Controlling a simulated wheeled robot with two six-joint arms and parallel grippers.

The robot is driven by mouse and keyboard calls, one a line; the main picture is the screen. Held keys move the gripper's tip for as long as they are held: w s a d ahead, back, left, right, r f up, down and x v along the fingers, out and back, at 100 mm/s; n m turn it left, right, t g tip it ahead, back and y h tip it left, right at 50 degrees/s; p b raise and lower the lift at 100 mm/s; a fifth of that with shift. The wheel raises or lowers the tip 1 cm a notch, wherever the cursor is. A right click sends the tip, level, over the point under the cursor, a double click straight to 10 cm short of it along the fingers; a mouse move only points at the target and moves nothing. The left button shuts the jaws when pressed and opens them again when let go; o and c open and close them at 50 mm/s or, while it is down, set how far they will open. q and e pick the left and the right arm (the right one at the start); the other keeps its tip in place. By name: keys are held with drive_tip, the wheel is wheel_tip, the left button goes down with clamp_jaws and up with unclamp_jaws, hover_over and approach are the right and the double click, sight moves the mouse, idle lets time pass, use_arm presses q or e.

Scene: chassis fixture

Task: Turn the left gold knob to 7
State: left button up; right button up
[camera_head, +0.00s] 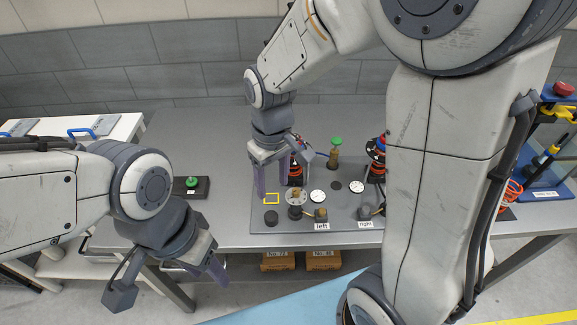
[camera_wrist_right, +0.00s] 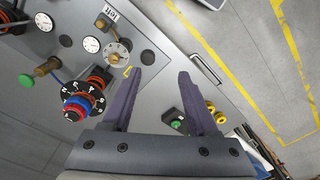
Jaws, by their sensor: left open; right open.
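A small gold knob (camera_head: 320,214) sits on the grey panel just above the label "left" (camera_head: 321,226); it also shows in the right wrist view (camera_wrist_right: 102,23). To its left is a white marked dial (camera_head: 296,197) with a knob at its middle, also in the right wrist view (camera_wrist_right: 117,50). The numbers and pointer are too small to read. My right gripper (camera_head: 279,186) is open and empty above the panel's left part, with the dial beside one fingertip in its wrist view. My left gripper (camera_head: 204,270) is open, in front of the table's front edge.
Two white gauges (camera_head: 318,196) (camera_head: 357,186), a green-topped post (camera_head: 335,152) and red-black stacks (camera_head: 375,160) stand on the panel. A green button box (camera_head: 190,187) lies to the left. My right arm hides the panel's right side.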

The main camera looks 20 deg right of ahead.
drive_tip(key=m+p, duration=0.1)
approach(296, 190)
wheel_tip(296, 190, down, 9)
drive_tip(key=shift+a+r+p, duration=0.15)
drive_tip(key=shift+p, duration=0.9)
drive_tip(key=shift+w, duration=0.1)
drive_tip(key=shift+c, duration=0.3)
clamp_jaws()
